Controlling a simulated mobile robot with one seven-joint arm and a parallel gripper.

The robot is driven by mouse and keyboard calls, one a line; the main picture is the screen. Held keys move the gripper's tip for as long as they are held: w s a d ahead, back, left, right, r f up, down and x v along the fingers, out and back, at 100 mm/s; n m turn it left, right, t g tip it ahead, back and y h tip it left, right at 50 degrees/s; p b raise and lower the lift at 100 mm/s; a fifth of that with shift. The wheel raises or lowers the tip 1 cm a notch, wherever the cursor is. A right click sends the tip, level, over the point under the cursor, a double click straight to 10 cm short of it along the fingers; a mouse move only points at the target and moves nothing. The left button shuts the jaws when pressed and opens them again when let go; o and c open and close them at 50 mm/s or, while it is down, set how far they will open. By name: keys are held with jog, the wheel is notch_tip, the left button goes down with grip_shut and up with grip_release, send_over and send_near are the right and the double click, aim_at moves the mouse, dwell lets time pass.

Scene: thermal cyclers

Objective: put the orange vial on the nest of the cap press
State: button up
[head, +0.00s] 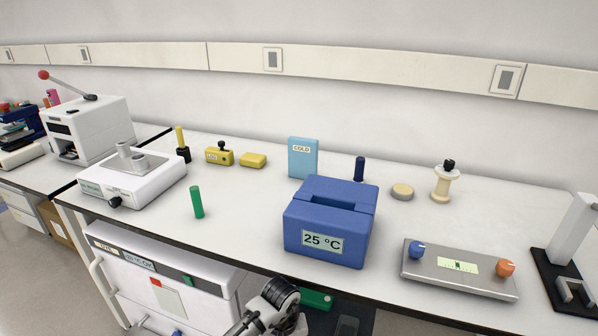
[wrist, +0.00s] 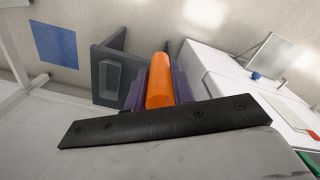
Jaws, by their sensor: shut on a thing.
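My gripper (wrist: 160,88) is shut on the orange vial (wrist: 159,82), which lies between its purple pads in the wrist view. The vial's far end is hidden from that view. In the head view only part of my arm shows at the bottom edge; neither the vial nor the fingertips can be made out there. No cap press is labelled. A white machine with a red-knobbed lever (head: 90,125) stands at the back left. A device with a black base and a pale upright (head: 577,235) is cut off at the right edge. I cannot tell which is the press.
On the bench stand a blue 25 °C box (head: 330,222), a grey panel with two knobs (head: 458,270), a green vial (head: 197,202), a white stirrer-like unit (head: 130,180) and a light blue COLD box (head: 303,158). A white cabinet (head: 160,285) stands under the bench.

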jog(key=w+d+f+m+b, duration=0.1)
jog(key=d+f, duration=0.1)
jog(key=f, duration=0.6)
jog(key=w+d+f+m+b, duration=0.1)
jog(key=d+f+b, duration=0.1)
jog(key=f, duration=0.7)
jog(key=shift+a, duration=0.25)
